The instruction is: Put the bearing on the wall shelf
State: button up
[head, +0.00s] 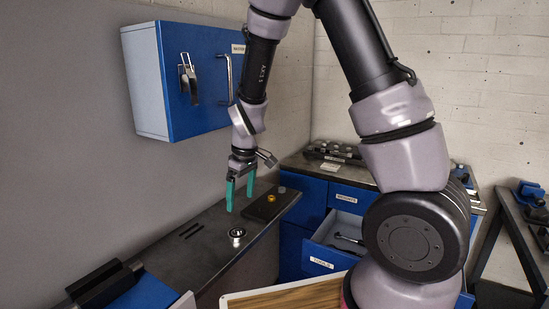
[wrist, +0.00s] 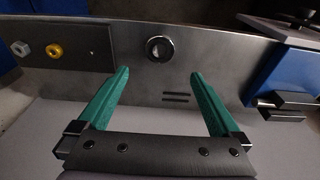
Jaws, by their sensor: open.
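A round silver part with a dark centre, which looks like the bearing (head: 237,236), rests on the dark metal surface (head: 190,250) along the left wall. In the wrist view the bearing (wrist: 160,38) lies just beyond and between my fingertips. My gripper (head: 240,190) has green fingers, points down and is open and empty above the surface. In the wrist view the gripper (wrist: 159,73) shows its fingers spread wide. I cannot make out a separate wall shelf in these views.
A blue wall cabinet (head: 200,80) with a handle and latch hangs behind my arm. A dark plate (head: 262,208) holds a yellow ring (head: 271,198) and a small grey part (head: 282,189). An open drawer (head: 335,241) juts from the blue bench at the back.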

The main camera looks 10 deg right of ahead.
jog(key=d+r+m+t+y, duration=0.1)
jog(key=d+r+m, duration=0.3)
jog(key=r, duration=0.7)
jog(key=s+d+r+m+t, duration=0.2)
jog(key=s+d+r+m, duration=0.2)
jog(key=s+d+r, duration=0.2)
jog(key=s+d+r+m+t, duration=0.3)
jog(key=s+d+r+m, duration=0.2)
jog(key=s+r, duration=0.5)
notch_tip(320, 180, up, 2)
jog(key=shift+d+r, duration=0.1)
jog(key=shift+d, duration=0.9)
jog(key=shift+w, duration=0.1)
